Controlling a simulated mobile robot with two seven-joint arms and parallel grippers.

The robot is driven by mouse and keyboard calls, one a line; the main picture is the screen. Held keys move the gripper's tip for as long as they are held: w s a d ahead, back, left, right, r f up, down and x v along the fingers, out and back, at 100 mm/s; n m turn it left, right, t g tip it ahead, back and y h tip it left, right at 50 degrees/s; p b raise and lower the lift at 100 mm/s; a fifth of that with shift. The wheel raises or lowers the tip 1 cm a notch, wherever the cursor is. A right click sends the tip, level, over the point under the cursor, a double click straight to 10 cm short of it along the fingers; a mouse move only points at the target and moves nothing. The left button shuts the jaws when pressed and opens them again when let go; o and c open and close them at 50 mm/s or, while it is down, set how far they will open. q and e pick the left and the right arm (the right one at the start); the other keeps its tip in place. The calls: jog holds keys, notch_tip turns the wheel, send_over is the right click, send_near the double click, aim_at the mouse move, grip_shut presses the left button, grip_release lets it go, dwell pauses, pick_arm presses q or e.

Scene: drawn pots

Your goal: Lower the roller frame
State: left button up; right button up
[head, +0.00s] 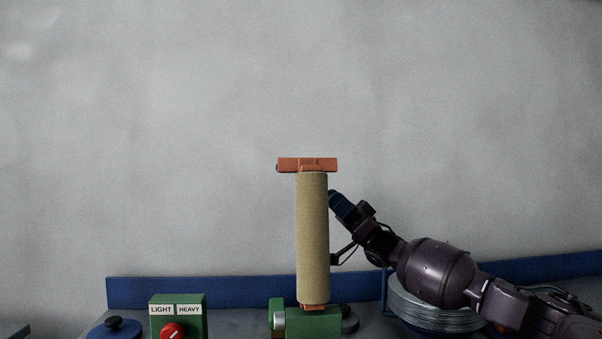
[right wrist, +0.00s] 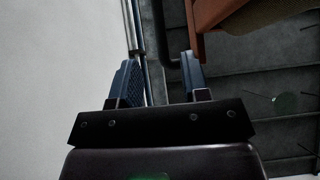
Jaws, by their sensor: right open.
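The roller frame stands upright in the middle of the head view. It has a tan roller (head: 313,238) and an orange crossbar (head: 307,165) on top, and its foot meets a green base (head: 313,322). My right gripper (head: 339,202) is just right of the roller's upper part, below the crossbar. In the right wrist view my right gripper (right wrist: 161,75) is open, with its two blue fingers apart. An orange part (right wrist: 215,12) of the frame shows beside the right finger; I cannot tell whether they touch. My left gripper is in neither view.
A green box (head: 178,309) with LIGHT and HEAVY labels and a red knob stands at the left. A blue lid (head: 113,329) with a black knob is beside it. A coil of silvery wire (head: 432,309) lies under my right arm. A blue ledge (head: 200,291) runs along the wall.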

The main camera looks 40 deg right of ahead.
jog(key=x, duration=0.9)
jog(key=shift+a+r, duration=0.1)
jog(key=shift+a, duration=0.05)
jog(key=shift+c, duration=0.3)
grip_shut()
